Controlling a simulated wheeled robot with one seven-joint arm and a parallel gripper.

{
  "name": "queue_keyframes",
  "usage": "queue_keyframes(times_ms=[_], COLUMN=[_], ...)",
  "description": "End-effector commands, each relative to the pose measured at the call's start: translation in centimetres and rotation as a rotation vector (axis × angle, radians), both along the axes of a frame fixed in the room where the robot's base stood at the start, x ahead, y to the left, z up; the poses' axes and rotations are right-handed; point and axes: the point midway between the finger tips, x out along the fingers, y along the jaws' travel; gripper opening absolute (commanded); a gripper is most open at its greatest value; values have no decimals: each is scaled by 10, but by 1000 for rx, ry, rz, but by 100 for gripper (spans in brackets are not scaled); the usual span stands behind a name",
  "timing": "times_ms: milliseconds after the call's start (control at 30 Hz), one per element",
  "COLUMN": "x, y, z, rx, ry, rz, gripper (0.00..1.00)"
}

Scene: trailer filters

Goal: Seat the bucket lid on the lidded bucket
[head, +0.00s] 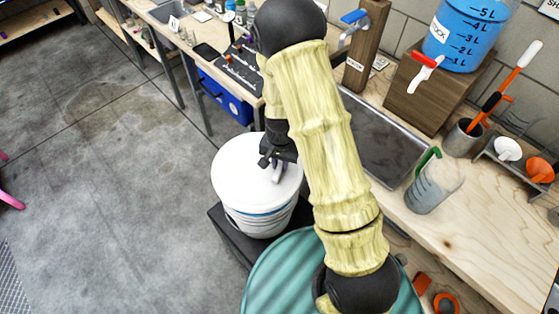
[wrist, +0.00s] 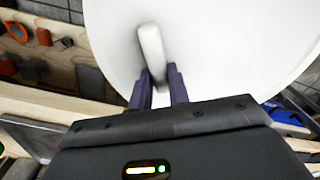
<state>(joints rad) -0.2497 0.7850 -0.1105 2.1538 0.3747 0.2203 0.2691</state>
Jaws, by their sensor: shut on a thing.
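The white round bucket lid (head: 240,165) is at the top of the lidded bucket (head: 262,222), a white bucket with a blue band. In the head view the lid covers the bucket's mouth. I cannot tell whether it is pressed fully down or sits slightly above the rim. My gripper (head: 272,165) is over the lid and shut on its upright handle. In the wrist view the lid (wrist: 230,45) fills the top, and the fingers of my gripper (wrist: 160,88) close on the pale handle (wrist: 151,50). The bucket is hidden in the wrist view.
The bucket stands on a dark box (head: 232,238). A teal ribbed round lid or drum (head: 285,275) is close in front. A wooden bench (head: 470,220) with a sink (head: 385,140), a clear measuring jug (head: 432,185) and a blue-filled container (head: 465,35) lies right. Open floor (head: 110,190) is left.

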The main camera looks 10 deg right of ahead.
Motion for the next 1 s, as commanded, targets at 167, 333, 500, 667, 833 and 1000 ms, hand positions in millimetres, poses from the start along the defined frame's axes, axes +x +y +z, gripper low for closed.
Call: queue_keyframes(times_ms=[167,333,500,667,833,1000], x=[0,0,0,0,1,0], y=[0,0,0,0,0,0], z=[-4,-15,-29,-41,-48,-48], rx=[0,1,0,0,0,0], ry=[0,0,-1,-1,-1,-1], rz=[1,1,1,1,1,1], gripper=[0,0,0,0,0,0])
